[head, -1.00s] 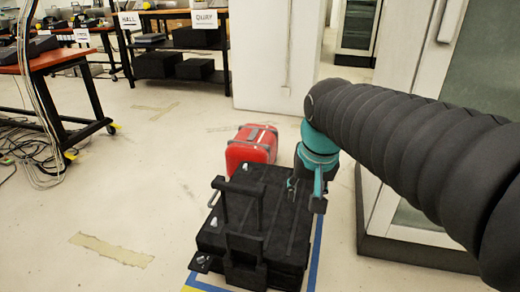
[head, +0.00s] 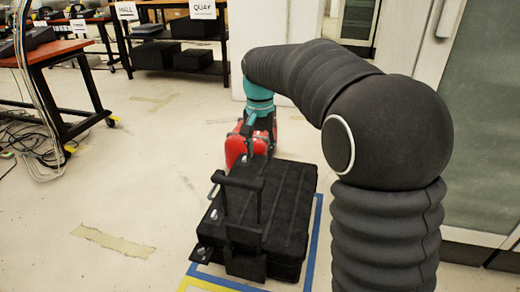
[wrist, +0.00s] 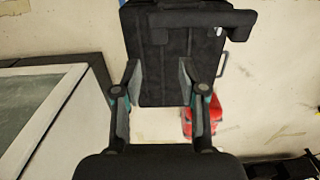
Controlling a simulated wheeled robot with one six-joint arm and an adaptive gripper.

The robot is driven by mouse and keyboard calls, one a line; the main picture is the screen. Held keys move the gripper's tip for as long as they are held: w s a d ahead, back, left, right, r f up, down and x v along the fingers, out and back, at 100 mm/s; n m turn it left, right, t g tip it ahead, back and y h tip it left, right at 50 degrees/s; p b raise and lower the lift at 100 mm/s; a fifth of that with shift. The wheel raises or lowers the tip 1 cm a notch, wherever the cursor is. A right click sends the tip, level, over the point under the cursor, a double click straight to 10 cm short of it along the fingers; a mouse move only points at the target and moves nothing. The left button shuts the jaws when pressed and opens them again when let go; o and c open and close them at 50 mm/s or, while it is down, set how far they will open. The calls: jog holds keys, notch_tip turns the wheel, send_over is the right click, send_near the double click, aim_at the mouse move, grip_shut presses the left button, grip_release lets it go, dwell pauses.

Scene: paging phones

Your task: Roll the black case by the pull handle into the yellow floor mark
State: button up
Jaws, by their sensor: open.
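The black case (head: 285,205) stands in the lower middle of the head view. Its pull handle (head: 241,182) is raised on the near side. In the wrist view the case (wrist: 165,75) lies beyond my fingers and the handle's crossbar (wrist: 205,18) is at the top. My gripper (head: 258,135) is on the case's far side, in front of the red case; in the wrist view its fingers (wrist: 159,75) are spread, with the handle not between them. Part of a yellow floor mark (head: 195,284) shows at the bottom edge of the head view.
A red case (head: 236,148) stands just behind the black one, partly hidden by my gripper. Blue tape (head: 314,240) borders the floor around the black case. A pale cabinet (head: 480,130) is at the right. An orange-topped table (head: 40,60) and cables are at the left. Open floor lies left.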

aim_at(260, 189)
jog(key=shift+f, duration=0.1)
notch_tip(260, 189, down, 14)
jog(key=shift+r+b, duration=0.2)
jog(key=shift+b, duration=0.3)
grip_shut()
dwell(0.3)
